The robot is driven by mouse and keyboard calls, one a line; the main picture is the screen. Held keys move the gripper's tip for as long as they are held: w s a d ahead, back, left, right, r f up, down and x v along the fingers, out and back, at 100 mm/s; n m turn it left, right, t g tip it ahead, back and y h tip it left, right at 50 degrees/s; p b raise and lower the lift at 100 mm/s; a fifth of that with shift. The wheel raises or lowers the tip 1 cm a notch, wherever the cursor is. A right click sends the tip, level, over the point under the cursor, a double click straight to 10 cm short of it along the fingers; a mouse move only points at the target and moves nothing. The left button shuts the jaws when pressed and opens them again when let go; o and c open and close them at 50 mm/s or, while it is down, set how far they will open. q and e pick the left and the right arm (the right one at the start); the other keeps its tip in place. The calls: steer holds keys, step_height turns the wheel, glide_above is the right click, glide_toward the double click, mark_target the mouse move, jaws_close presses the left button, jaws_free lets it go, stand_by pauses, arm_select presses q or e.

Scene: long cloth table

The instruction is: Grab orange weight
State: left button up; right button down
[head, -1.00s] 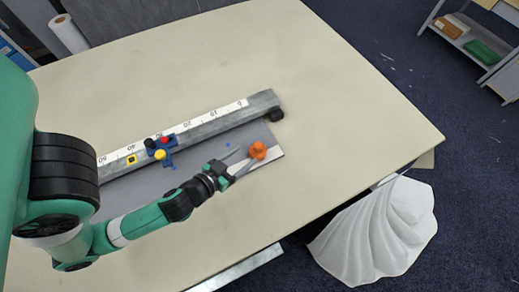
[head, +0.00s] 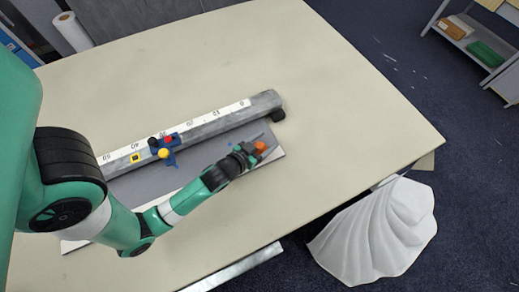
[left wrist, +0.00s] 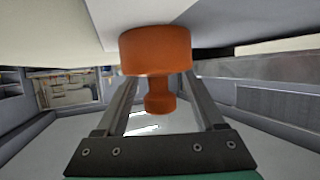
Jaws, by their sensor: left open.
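The orange weight (head: 261,147) is at the right end of the grey board (head: 205,160), partly hidden by my left gripper in the head view. In the left wrist view the weight (left wrist: 156,52) has a wide round part and a narrower knob. My left gripper (head: 268,144) is open, with one finger on each side of the weight. In the left wrist view the knob lies between the fingers, with a gap on both sides. My right gripper is not in view.
A grey rail with a numbered scale (head: 203,123) runs behind the weight. A blue slider with red, black and yellow knobs (head: 165,153) and a small yellow piece (head: 136,158) are on its left part. The table (head: 340,110) is clear to the right.

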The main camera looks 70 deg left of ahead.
arm_select(q)
jaws_close()
steer(key=shift+r, duration=0.15)
stand_by(1.2)
